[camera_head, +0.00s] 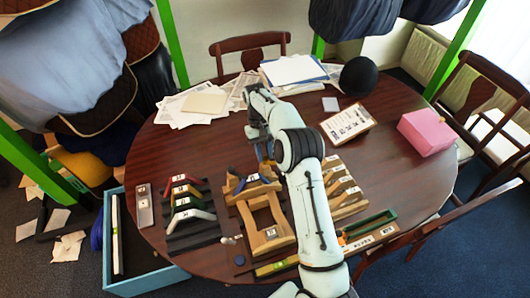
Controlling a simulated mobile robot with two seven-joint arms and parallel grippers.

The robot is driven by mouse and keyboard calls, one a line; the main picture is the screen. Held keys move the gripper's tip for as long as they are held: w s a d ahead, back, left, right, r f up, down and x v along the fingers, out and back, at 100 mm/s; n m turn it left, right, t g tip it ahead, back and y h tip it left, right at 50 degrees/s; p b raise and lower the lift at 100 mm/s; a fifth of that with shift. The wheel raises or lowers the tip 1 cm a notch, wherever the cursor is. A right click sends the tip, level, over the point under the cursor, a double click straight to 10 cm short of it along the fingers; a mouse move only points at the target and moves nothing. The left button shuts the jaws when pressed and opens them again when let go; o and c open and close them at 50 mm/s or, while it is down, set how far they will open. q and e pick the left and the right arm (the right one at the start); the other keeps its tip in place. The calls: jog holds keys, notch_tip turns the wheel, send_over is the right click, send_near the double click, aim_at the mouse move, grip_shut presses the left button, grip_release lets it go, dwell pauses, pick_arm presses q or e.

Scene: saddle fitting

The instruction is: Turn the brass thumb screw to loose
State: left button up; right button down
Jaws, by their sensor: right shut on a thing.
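The wooden fitting stand (268,238), a light frame with an open middle, sits on the table in front of me. A blue curved piece (246,184) lies across its back part. My right gripper (264,155) points down at the back end of the stand. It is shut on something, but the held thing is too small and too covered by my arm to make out. I cannot pick out the brass thumb screw or how it is turned. My left gripper is not in view.
A rack (190,238) with red, green and white-topped pieces stands left of the frame. More wooden pieces (347,198) and a green tray (368,224) are to the right. Papers (190,112), a clipboard (348,124), a black dome (358,77) and a pink box (426,132) lie farther out.

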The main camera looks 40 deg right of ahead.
jog(key=shift+w+a+r+n+h, duration=0.1)
jog(key=shift+n+h, duration=0.6)
jog(key=shift+n, duration=0.9)
jog(key=c, duration=0.9)
grip_release()
jog(key=v, duration=0.7)
jog(key=shift+r, duration=0.15)
